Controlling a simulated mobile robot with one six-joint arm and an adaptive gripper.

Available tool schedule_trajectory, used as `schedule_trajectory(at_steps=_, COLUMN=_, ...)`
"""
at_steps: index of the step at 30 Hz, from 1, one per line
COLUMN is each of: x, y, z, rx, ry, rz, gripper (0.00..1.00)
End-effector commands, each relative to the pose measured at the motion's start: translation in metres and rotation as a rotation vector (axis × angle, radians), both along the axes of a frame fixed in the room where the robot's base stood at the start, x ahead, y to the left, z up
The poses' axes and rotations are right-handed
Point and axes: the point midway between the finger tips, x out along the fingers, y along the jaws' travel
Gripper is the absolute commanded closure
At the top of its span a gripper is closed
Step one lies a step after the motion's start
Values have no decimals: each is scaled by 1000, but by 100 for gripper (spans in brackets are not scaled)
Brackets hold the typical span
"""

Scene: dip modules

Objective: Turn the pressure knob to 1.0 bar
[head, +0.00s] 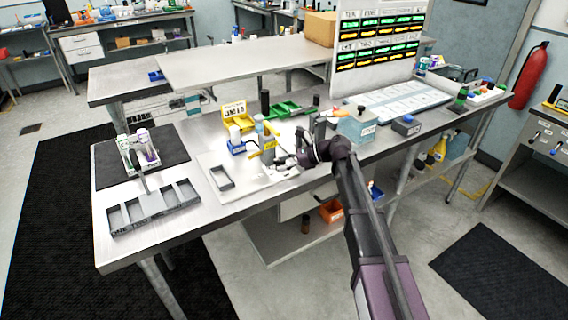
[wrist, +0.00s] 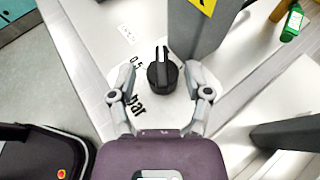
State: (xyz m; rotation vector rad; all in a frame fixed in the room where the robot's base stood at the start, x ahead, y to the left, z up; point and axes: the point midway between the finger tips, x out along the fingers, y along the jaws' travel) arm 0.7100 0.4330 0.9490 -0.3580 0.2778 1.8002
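The pressure knob (wrist: 162,76) is a black round knob with a raised grip bar, seen in the wrist view on a pale round dial (wrist: 188,112). The dial carries the print "0.5" and "bar"; the rest of its scale is hidden or unreadable. The knob's bar points roughly up the picture. My gripper (wrist: 162,80) is open, with one finger on each side of the knob and a gap to it on both sides. In the head view my gripper (head: 296,160) is over the bench's middle, and the knob cannot be made out there.
A grey post with a yellow label (wrist: 196,25) stands just beyond the knob. A green bottle (wrist: 292,22) lies at the upper right. On the bench, a grey tray (head: 155,207) and a tube rack (head: 140,158) stand left, and a pale blue box (head: 356,128) right.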

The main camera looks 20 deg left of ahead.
Motion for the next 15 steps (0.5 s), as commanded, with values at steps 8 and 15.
schedule_trajectory(at_steps=8, x=1, y=0, z=0, rx=0, ry=-1, rz=-3, gripper=25)
schedule_trajectory(at_steps=15, x=1, y=0, z=0, rx=0, ry=-1, rz=-3, gripper=25)
